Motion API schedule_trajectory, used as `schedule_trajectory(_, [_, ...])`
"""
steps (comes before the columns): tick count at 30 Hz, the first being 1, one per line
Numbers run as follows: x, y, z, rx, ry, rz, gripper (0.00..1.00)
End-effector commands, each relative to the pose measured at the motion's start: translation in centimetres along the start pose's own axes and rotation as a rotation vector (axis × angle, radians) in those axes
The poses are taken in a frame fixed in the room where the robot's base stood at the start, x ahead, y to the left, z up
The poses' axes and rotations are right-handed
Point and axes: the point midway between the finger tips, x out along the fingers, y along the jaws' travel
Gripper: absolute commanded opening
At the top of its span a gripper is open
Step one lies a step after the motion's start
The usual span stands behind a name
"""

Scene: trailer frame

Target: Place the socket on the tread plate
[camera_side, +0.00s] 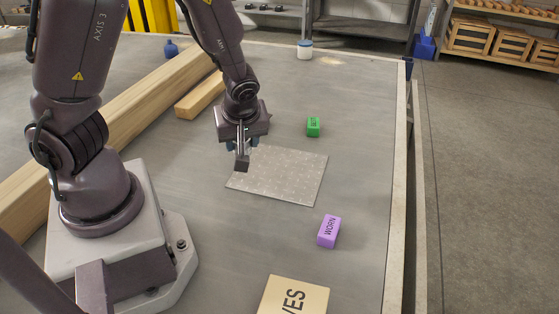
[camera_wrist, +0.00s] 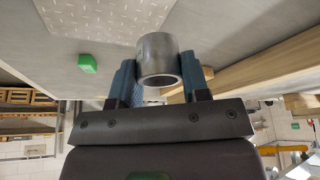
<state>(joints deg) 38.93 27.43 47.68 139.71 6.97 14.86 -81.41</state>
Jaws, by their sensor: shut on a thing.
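The socket (camera_wrist: 157,52) is a short grey metal tube with an open round end, seen in the wrist view. My gripper (camera_wrist: 160,78) is shut on it, with one blue-grey finger on each side. In the side view my gripper (camera_side: 242,147) points down near the upper left edge of the tread plate; the socket cannot be made out there behind the wrist parts. The tread plate (camera_side: 283,175) is a flat, light grey patterned sheet on the table, and its visible surface is bare. Part of it also shows in the wrist view (camera_wrist: 105,14). The gap between socket and plate is unclear.
A green block (camera_side: 313,127) stands beyond the plate, and a purple block (camera_side: 329,231) lies on the near side. A tan labelled box (camera_side: 294,297) is at the front. Wooden beams (camera_side: 150,98) lie at left.

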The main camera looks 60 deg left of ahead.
Motion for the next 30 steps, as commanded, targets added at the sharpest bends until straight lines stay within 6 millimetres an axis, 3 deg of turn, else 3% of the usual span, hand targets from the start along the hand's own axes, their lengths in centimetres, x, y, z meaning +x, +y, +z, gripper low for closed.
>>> schedule_trajectory(8, [3.9, 5.4, -1.9, -0.003, 0.0, -0.001, 0.16])
schedule_trajectory(15, [8.3, 8.4, -1.6, 0.003, -0.001, -0.001, 0.16])
schedule_trajectory(23, [10.3, 9.8, -1.6, 0.003, -0.001, 0.0, 0.16])
schedule_trajectory(30, [12.8, 9.7, -0.4, 0.004, -0.001, 0.0, 0.16])
